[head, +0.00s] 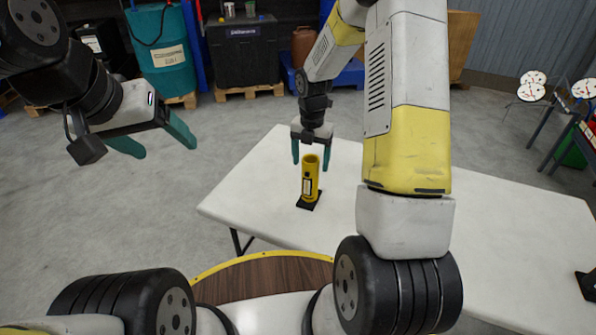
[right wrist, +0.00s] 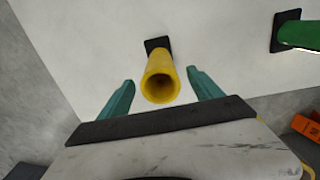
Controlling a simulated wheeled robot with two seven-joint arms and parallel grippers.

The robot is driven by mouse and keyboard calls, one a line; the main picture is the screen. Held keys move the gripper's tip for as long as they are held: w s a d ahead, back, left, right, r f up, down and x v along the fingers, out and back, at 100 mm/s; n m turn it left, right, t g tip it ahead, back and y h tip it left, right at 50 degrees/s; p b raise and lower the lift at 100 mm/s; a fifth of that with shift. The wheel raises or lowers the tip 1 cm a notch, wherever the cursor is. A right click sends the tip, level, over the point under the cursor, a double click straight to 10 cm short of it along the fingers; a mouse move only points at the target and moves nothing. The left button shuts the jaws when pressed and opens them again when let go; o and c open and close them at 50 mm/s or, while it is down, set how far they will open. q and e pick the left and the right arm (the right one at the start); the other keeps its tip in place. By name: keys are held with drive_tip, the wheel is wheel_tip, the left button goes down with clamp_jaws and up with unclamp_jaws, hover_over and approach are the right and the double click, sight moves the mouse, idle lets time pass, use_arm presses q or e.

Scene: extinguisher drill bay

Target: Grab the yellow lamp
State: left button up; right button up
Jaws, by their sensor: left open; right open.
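The yellow lamp (head: 310,178) is an upright yellow cylinder with an open top and a dark label, standing on a black square base on the white table (head: 255,195). In the right wrist view the lamp (right wrist: 160,82) shows its hollow top between the two teal fingers. My right gripper (head: 312,155) is open at the lamp's top, pointing down, with one finger to each side; it also shows in the right wrist view (right wrist: 160,95). I cannot tell whether the fingers touch it. My left gripper (head: 155,140) is open and empty over the floor, left of the table.
A teal drum (head: 163,50) and a black bin (head: 243,52) stand behind the table. The table around the lamp is clear.

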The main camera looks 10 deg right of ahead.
sight(310, 172)
wheel_tip(310, 172, down, 5)
drive_tip(key=shift+r, duration=0.1)
clamp_jaws()
idle(0.4)
